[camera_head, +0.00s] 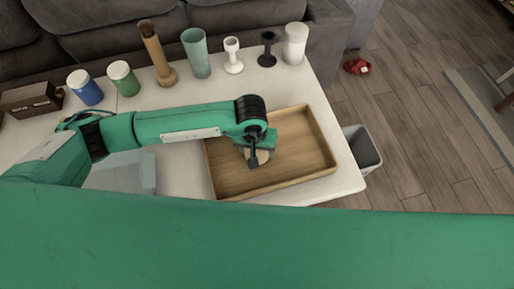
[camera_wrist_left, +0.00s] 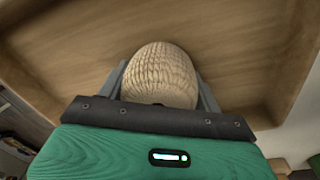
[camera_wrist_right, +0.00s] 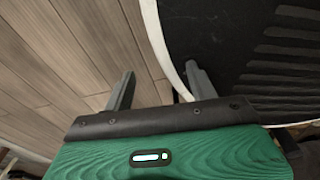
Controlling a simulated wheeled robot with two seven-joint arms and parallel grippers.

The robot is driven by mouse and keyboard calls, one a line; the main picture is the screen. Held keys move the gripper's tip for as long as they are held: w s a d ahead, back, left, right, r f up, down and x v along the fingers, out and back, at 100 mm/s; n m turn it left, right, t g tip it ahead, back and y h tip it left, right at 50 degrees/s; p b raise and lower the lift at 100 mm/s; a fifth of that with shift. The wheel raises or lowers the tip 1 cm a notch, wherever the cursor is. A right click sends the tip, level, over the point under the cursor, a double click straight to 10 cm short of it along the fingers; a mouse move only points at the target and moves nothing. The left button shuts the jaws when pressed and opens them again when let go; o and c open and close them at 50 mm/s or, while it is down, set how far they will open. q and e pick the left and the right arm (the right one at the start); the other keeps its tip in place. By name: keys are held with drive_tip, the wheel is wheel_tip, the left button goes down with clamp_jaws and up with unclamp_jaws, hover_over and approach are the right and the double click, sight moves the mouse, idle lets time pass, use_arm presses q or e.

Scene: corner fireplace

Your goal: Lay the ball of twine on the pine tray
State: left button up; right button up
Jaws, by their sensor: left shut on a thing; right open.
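The pine tray (camera_head: 303,151) is a shallow wooden tray on the white table, and its base fills much of the left wrist view (camera_wrist_left: 225,40). The ball of twine (camera_wrist_left: 160,75) is beige and ribbed. My left gripper (camera_wrist_left: 158,92) is shut on it, with a finger on each side. In the head view the left gripper (camera_head: 257,158) is over the left half of the tray, and the twine (camera_head: 263,156) is partly hidden by it. I cannot tell whether the twine touches the tray base. My right gripper (camera_wrist_right: 158,85) is open and empty in the right wrist view.
Behind the tray stand a brown candlestick (camera_head: 156,55), a green tumbler (camera_head: 196,53), white and black goblets and a white cup (camera_head: 295,44). Blue and green jars (camera_head: 123,78) stand further left. A grey bin (camera_head: 362,150) is right of the table. The tray's right half is empty.

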use_arm(q)
drive_tip(key=o, duration=1)
use_arm(e)
drive_tip(key=shift+w+r, duration=0.15)
drive_tip(key=shift+w, duration=0.65)
drive_tip(key=shift+s, duration=0.1)
use_arm(q)
drive_tip(key=shift+r+p, duration=0.2)
drive_tip(key=shift+p, duration=0.15)
wheel_tip(320, 180, up, 5)
drive_tip(key=shift+a+f+b, duration=0.15)
drive_tip(key=shift+f+b, duration=0.05)
drive_tip(key=shift+b, duration=0.4)
drive_tip(key=r, duration=0.6)
drive_tip(key=shift+s+a+b, duration=0.2)
drive_tip(key=shift+b, duration=0.15)
drive_tip(key=shift+r, duration=0.6)
use_arm(e)
drive_tip(key=shift+w+f, duration=0.2)
drive_tip(key=shift+w, duration=0.35)
